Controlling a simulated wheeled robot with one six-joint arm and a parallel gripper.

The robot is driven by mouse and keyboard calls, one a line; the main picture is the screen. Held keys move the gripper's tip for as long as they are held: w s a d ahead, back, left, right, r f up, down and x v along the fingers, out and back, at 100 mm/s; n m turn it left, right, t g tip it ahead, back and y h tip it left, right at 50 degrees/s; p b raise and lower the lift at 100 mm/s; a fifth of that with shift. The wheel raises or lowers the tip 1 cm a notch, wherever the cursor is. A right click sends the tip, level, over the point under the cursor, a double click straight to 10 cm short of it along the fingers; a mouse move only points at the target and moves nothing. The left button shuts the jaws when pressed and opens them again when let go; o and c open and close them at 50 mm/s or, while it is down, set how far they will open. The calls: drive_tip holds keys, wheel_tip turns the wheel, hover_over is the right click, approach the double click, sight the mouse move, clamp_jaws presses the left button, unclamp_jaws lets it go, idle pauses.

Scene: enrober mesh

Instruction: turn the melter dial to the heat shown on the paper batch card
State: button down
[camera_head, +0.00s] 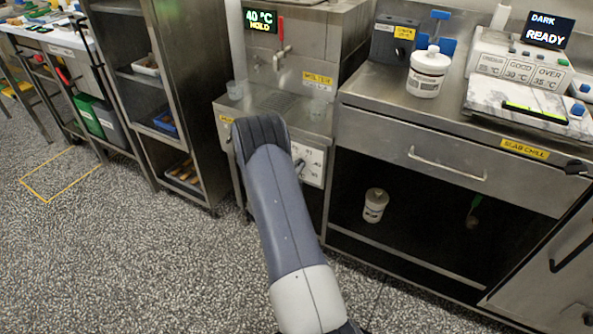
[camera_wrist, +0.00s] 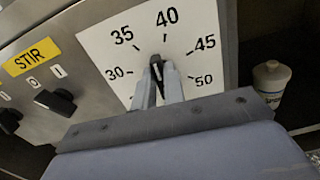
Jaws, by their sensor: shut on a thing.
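The melter (camera_head: 300,60) stands at centre in the head view, with a yellow MELTER label and a display (camera_head: 261,20) reading 40 °C HOLD. Its white dial plate (camera_head: 312,163) is partly hidden by my arm. In the wrist view the dial plate (camera_wrist: 120,50) shows marks from 30 to 50. My gripper (camera_wrist: 158,82) is shut on the dark dial knob (camera_wrist: 156,64). The knob's visible end points up, near the 40 mark or slightly to its left; the exact reading is unclear. I cannot make out the batch card in either view.
A STIR switch (camera_wrist: 54,102) sits left of the dial. A white jar (camera_wrist: 271,80) stands right of the panel, on the lower shelf. The slab chill counter (camera_head: 450,110) adjoins the melter at right; a steel rack (camera_head: 165,90) stands at left. Speckled floor is open in front.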

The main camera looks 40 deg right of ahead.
drive_tip(key=n, duration=0.7)
drive_tip(key=shift+w+a, duration=0.1)
drive_tip(key=shift+w, duration=0.05)
drive_tip(key=shift+w+f+n+p, duration=0.1)
drive_tip(key=shift+n+p, duration=0.1)
drive_tip(key=shift+n, duration=1.85)
drive_tip(key=shift+f+n+p, duration=0.1)
drive_tip(key=shift+n+p, duration=0.1)
drive_tip(key=shift+n, duration=1.85)
drive_tip(key=c, duration=1.5)
unclamp_jaws()
drive_tip(key=shift+a, duration=0.15)
